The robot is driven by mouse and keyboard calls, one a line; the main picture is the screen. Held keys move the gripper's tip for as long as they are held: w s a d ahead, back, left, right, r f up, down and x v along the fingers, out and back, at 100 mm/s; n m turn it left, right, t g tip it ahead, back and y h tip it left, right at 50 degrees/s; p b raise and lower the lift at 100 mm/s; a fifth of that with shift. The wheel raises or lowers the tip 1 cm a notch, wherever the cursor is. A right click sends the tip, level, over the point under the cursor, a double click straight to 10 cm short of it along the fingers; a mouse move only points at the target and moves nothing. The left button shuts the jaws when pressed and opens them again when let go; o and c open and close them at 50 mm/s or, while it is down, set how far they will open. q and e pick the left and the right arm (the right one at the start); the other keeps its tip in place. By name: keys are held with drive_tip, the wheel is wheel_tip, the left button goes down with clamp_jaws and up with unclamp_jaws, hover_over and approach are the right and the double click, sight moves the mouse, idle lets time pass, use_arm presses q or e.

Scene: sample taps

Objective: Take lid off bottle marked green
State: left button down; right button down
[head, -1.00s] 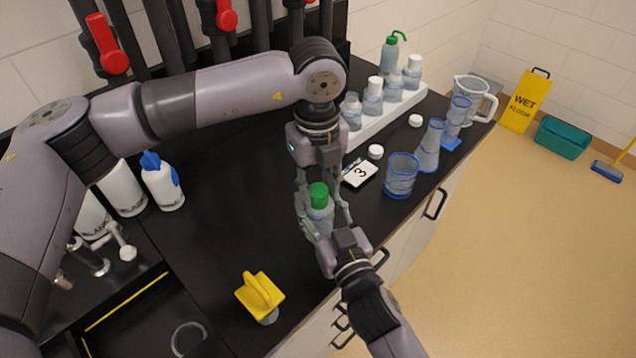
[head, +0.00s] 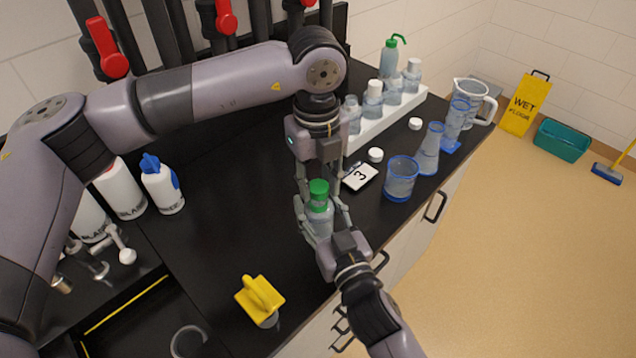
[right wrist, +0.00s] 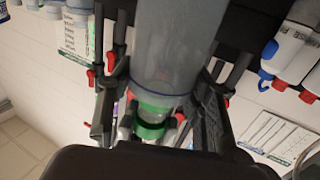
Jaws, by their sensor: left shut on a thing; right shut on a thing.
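The bottle marked green (head: 319,222) is clear and stands upright near the bench's front edge, under a green lid (head: 318,187). My right gripper (head: 322,218) comes in from the front and is shut around the bottle's body. My left gripper (head: 318,190) points straight down from above and is shut on the green lid. In the right wrist view the bottle (right wrist: 176,45) fills the upper middle, with the green lid (right wrist: 150,131) below it. I cannot tell whether a gap separates lid and bottle.
A card marked 3 (head: 361,177), a white cap (head: 375,155) and a blue-rimmed beaker (head: 401,178) are to the right. A white rack (head: 402,104) holds several bottles behind. A yellow-handled object (head: 260,296) is at the front left.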

sight(318, 186)
use_arm(q)
drive_tip(key=shift+r, duration=0.2)
use_arm(e)
drive_tip(key=shift+f, duration=0.1)
use_arm(q)
drive_tip(key=shift+r, duration=2)
use_arm(e)
drive_tip(key=c, duration=0.8)
unclamp_jaws()
drive_tip(key=shift+o, duration=0.4)
drive_tip(key=shift+s, duration=0.1)
